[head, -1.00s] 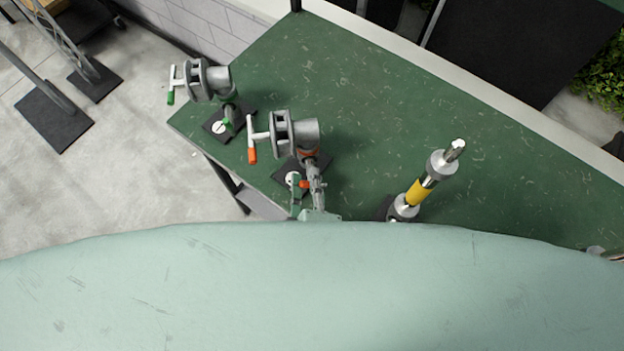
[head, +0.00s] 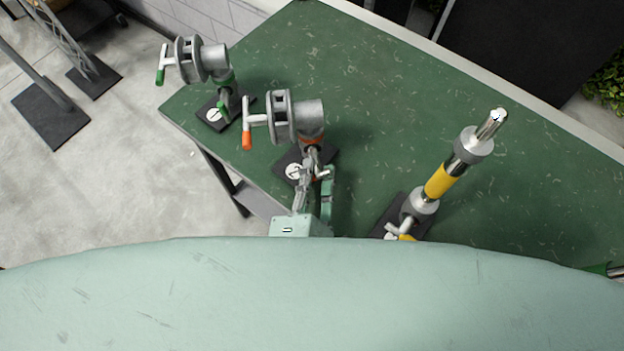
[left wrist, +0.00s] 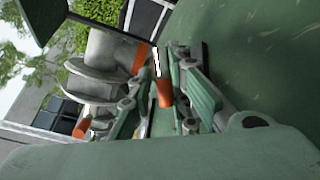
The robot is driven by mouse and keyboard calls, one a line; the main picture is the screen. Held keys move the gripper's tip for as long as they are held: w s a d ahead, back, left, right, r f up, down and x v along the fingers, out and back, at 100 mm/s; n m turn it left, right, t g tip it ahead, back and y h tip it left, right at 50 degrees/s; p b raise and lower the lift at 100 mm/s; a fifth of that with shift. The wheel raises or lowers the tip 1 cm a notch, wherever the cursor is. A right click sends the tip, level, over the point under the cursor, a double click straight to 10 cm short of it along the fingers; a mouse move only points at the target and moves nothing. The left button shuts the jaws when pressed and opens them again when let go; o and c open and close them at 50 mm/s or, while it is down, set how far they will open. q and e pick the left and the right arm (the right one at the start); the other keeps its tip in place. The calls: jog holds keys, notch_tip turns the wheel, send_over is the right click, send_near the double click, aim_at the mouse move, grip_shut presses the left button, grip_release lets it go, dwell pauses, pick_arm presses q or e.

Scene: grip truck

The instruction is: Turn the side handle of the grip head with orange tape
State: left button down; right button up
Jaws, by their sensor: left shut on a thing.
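The grip head with orange tape (head: 283,118) stands on the near left part of the green table, its grey round jaws facing left. A T-handle with an orange tip (head: 247,139) sticks out from its left. My left gripper (head: 316,174) is just below the head, beside its post, with its palm toward my body. In the left wrist view, the fingers (left wrist: 165,88) are shut on the orange-tipped side handle (left wrist: 164,93). The orange tape band (left wrist: 140,58) shows just left of it. In the head view the gripper mostly hides this handle.
A similar green-taped grip head (head: 198,62) stands behind to the left. A post with yellow tape (head: 439,182) stands to the right. The green table (head: 385,105) is clear behind and between them. Its left edge is close to the grip heads.

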pick_arm(q)
jog(key=n+b, duration=0.2)
jog(key=b, duration=0.1)
jog(key=f+n+t+b, duration=0.1)
jog(key=n+b, duration=0.1)
jog(key=b, duration=0.2)
jog(key=shift+s+d+f+n, duration=0.1)
jog(key=shift+f+n, duration=0.1)
jog(key=shift+n, duration=0.1)
jog(key=shift+r+n+t+h+b, duration=0.2)
jog(key=shift+n+t+h+b, duration=0.1)
jog(key=shift+n+b, duration=0.8)
jog(key=c, duration=1.6)
grip_release()
jog(key=shift+r, duration=0.15)
jog(key=shift+r, duration=0.1)
